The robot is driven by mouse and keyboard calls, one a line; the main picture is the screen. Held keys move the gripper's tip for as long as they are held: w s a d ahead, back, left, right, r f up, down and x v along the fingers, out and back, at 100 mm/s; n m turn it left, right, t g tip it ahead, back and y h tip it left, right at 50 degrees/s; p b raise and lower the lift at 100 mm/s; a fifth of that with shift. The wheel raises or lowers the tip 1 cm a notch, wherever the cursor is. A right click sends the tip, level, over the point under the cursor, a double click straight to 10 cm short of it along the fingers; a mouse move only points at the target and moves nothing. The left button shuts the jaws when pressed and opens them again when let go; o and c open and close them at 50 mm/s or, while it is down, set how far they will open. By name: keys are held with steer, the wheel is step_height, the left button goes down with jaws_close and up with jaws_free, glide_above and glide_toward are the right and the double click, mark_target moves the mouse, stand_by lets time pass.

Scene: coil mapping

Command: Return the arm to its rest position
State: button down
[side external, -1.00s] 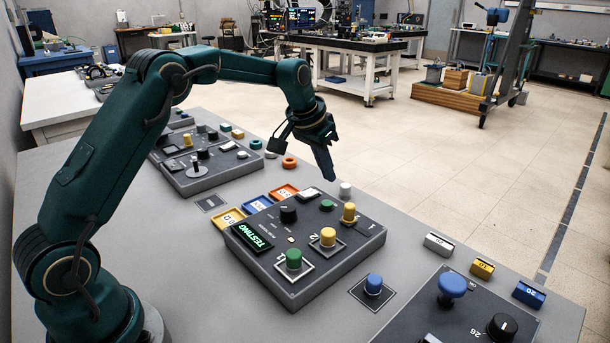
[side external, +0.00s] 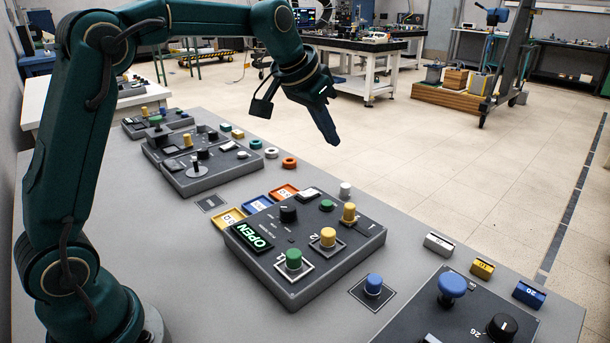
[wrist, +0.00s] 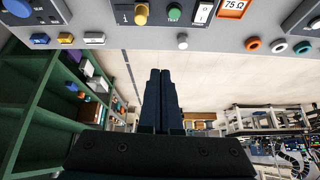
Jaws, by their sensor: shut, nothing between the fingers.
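My gripper (side external: 333,141) is raised above the far side of the table in the side external view, with its fingers pointing down and to the right. The wrist view shows its two fingers (wrist: 161,72) side by side with nothing between them. The control box (side external: 305,245) sits below and in front of the gripper, clear of it. Its small display (side external: 253,237) reads OPEN in green.
A blue coil (side external: 373,284) stands on a square at the box's right. A second panel (side external: 455,310) with a blue knob is at front right. More control panels (side external: 195,160) stand at the back left. The air around my gripper is clear.

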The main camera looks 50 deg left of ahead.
steer(key=s+d+r, duration=0.2)
steer(key=s, duration=0.5)
steer(key=s+d+r, duration=0.2)
steer(key=s, duration=0.4)
steer(key=s+f, duration=0.8)
steer(key=s, duration=0.4)
steer(key=shift+s+d+f+n+g, duration=0.2)
steer(key=shift+s+f+n+g, duration=0.1)
steer(key=shift+s+f+g, duration=0.1)
steer(key=shift+w, duration=0.1)
stand_by(1.1)
